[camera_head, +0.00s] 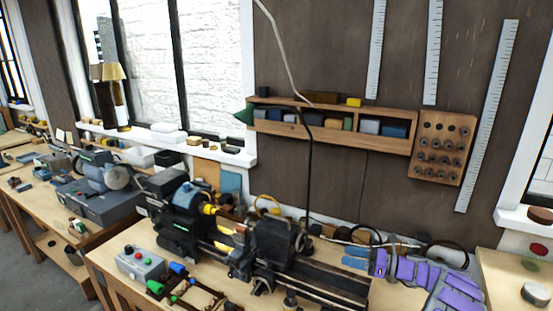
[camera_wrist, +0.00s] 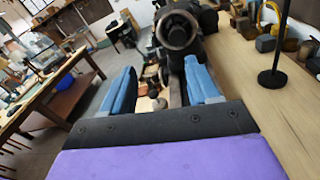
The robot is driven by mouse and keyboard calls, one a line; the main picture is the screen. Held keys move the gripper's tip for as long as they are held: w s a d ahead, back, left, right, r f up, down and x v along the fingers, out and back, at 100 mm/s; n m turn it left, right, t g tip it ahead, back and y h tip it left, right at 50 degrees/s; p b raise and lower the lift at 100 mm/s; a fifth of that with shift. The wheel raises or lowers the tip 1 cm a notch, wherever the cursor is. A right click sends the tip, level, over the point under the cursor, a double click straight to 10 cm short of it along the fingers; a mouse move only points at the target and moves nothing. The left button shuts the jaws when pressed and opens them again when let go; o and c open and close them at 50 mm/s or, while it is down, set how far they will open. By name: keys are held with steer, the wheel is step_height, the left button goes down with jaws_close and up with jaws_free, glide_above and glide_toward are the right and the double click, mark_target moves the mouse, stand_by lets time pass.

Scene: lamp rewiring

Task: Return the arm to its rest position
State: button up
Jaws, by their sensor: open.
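My gripper (camera_head: 356,257) is at the lower right of the head view, low over the workbench, its blue fingers pointing left toward the lathe. My purple arm (camera_head: 408,270) stretches from it toward the lower right corner. In the wrist view my gripper (camera_wrist: 160,92) has its two blue fingers spread wide apart, with nothing held between them. The dark round end of the lathe (camera_wrist: 178,30) shows beyond the fingers.
The lathe (camera_head: 270,238) stands left of my gripper. A thin black stand (camera_head: 308,165) rises behind it; its round base (camera_wrist: 272,79) shows in the wrist view. A control box (camera_head: 141,265) sits front left. A wooden shelf (camera_head: 400,144) hangs on the wall.

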steer(key=s+a+r+n+g+b, duration=0.1)
steer(key=s+a+r+n+g, duration=0.2)
steer(key=a, duration=0.4)
steer(key=s+a+r+n+g+b, duration=0.1)
steer(key=s+a+r+n+g, duration=0.2)
steer(key=a, duration=0.4)
steer(key=s+a+r+n+g+h+b, duration=0.1)
steer(key=s+a+n+g+h, duration=0.1)
steer(key=s+a+n, duration=0.45)
steer(key=s+a+r+n+g+h+b, duration=0.1)
steer(key=s+a+r+g+h, duration=0.15)
steer(key=s, duration=0.75)
steer(key=s+f+n+h+b, duration=0.25)
steer(key=s+n+h, duration=0.3)
steer(key=s, duration=0.85)
steer(key=s+d+f+n+h+b, duration=0.1)
steer(key=s+d+f+n+h, duration=0.2)
steer(key=s, duration=0.5)
steer(key=s+d+f+n+h+b, duration=0.1)
steer(key=s+d+f+n+h, duration=0.1)
steer(key=s+d, duration=0.4)
steer(key=shift+s+f+n+t+h, duration=0.45)
steer(key=shift+s+f+n, duration=0.25)
steer(key=shift+s, duration=0.55)
